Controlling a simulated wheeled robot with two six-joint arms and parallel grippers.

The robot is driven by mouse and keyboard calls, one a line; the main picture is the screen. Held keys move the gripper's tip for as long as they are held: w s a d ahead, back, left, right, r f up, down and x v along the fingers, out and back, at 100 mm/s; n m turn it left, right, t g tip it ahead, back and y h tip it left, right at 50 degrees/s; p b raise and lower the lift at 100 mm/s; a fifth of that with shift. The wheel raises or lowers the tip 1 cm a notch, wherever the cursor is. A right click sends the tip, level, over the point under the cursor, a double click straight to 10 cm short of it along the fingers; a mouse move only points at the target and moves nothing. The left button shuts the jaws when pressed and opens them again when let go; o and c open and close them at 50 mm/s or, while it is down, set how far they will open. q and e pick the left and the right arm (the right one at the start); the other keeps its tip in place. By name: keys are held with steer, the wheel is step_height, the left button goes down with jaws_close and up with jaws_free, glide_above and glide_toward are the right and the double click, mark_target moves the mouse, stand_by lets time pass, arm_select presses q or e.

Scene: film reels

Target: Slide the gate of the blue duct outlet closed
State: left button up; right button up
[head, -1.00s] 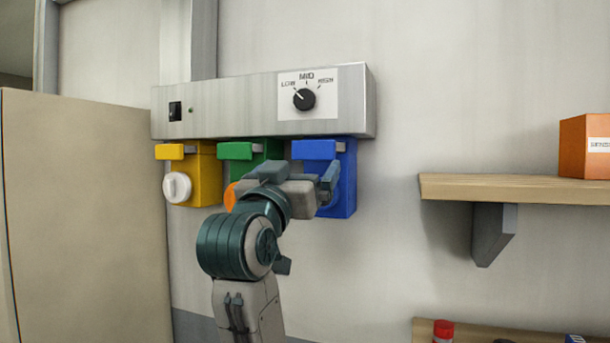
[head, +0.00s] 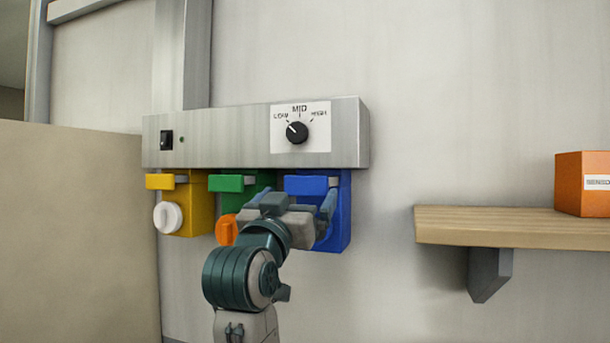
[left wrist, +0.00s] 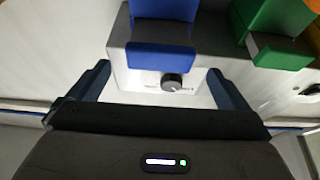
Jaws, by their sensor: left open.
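The blue duct outlet (head: 340,228) hangs at the right end of the row under the metal housing. Its blue gate tab (head: 306,185) sticks out at the top front, with a short grey piece beside it. My left gripper (head: 306,202) is open just in front of and below this tab. In the left wrist view, the blue tab (left wrist: 160,58) lies ahead between the two spread fingers (left wrist: 163,85), with no contact visible. The hand hides the lower front of the blue outlet. My right gripper is out of view.
The housing (head: 230,138) above bears a dial (head: 297,132) and black switch (head: 167,140). A wooden shelf (head: 480,227) with an orange box (head: 580,185) is right.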

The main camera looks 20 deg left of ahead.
mark_target(305, 189)
arm_select(q)
steer(key=p+x, duration=0.2)
steer(key=x, duration=0.3)
steer(key=shift+w+f, duration=0.15)
steer(key=shift+w, duration=0.25)
